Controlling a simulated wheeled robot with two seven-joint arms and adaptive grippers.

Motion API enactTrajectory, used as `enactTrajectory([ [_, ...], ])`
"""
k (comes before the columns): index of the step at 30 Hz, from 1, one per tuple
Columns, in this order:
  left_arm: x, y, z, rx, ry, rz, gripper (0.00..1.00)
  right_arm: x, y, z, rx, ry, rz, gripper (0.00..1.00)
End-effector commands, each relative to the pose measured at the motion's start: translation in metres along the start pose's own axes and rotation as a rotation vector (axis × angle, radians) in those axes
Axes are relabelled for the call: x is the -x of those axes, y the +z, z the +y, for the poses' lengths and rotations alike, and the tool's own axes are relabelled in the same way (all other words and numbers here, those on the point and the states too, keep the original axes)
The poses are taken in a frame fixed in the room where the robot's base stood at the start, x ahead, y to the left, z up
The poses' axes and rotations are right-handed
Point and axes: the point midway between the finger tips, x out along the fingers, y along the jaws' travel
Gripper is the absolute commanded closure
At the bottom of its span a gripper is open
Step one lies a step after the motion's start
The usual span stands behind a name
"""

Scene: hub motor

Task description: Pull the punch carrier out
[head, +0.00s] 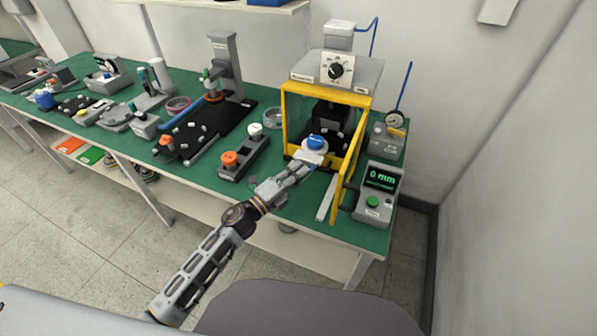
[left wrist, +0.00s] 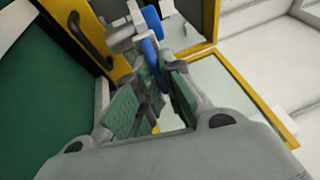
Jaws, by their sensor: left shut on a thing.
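A yellow-framed press guard (head: 284,122) stands on the green bench, its yellow door (head: 345,165) swung open on the right side. At its front opening is the punch carrier (head: 314,153), a light grey piece with a blue round top. My left gripper (head: 304,168) reaches in from the front left and is shut on the carrier's near side. In the left wrist view, the green-padded fingers (left wrist: 152,98) close around the grey and blue part (left wrist: 150,48), which partly hides behind them. My right gripper is out of view.
A box with a green display reading 0 mm (head: 379,190) stands right of the door. A gauge device (head: 387,138) stands behind. Some bare green bench (head: 300,205) lies in front.

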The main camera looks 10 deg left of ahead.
Motion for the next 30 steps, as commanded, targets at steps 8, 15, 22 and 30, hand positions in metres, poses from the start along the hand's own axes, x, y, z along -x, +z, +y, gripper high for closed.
enactTrajectory([
  [8, 0.0, 0.001, 0.001, -0.005, 0.001, -0.001, 0.69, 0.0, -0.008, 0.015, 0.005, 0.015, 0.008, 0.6],
  [15, 0.0, 0.0, 0.0, -0.002, 0.0, -0.001, 0.69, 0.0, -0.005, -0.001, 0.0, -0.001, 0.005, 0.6],
  [22, 0.006, 0.0, 0.001, 0.0, 0.001, -0.001, 0.69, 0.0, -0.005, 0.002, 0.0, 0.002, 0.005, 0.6],
  [30, 0.024, 0.0, 0.0, -0.001, 0.001, 0.0, 0.69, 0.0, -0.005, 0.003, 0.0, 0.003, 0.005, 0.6],
])
